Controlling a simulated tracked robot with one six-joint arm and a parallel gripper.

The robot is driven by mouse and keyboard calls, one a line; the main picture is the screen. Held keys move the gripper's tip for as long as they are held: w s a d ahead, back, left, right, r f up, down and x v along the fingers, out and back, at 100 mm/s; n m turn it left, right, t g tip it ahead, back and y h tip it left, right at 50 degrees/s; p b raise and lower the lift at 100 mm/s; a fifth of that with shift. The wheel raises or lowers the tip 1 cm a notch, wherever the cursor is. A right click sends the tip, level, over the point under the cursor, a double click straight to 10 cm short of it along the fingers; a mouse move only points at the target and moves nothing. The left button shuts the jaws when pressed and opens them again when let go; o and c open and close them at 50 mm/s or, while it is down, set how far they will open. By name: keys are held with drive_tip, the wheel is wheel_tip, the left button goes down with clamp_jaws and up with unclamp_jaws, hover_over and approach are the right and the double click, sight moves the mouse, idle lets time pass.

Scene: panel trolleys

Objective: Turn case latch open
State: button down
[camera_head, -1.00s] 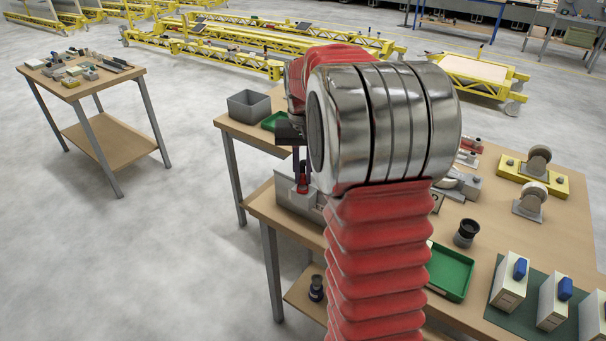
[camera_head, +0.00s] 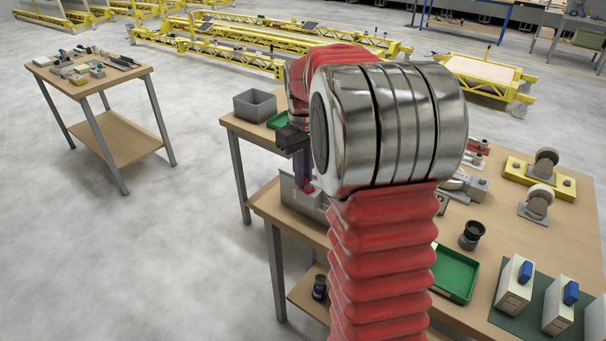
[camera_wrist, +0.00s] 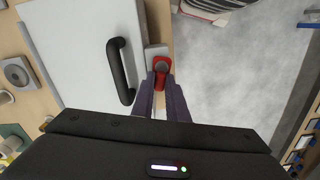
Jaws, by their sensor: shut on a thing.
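The case is a grey box with a light lid (camera_wrist: 78,45) and a black handle (camera_wrist: 120,70), seen from above in the wrist view. Its red latch (camera_wrist: 161,66) sits on the case's side, right of the handle. My gripper (camera_wrist: 161,82) is shut on the red latch, with a dark finger on either side of its near end. In the head view the case (camera_head: 300,198) stands at the bench's left edge, mostly hidden behind my arm. My gripper (camera_head: 306,186) points down at its near side there.
The wooden bench (camera_head: 400,238) also holds a green tray (camera_head: 456,274), a dark round part (camera_head: 472,235) and white boxes with blue tops (camera_head: 514,284). A grey bin (camera_head: 255,104) stands behind. Open floor lies left of the bench.

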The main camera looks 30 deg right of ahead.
drive_tip(key=shift+w+d+r, duration=0.1)
idle(0.3)
drive_tip(key=c, duration=1.7)
unclamp_jaws()
drive_tip(key=shift+c, duration=0.2)
wheel_tip(320, 180, up, 14)
drive_tip(key=shift+f, duration=0.2)
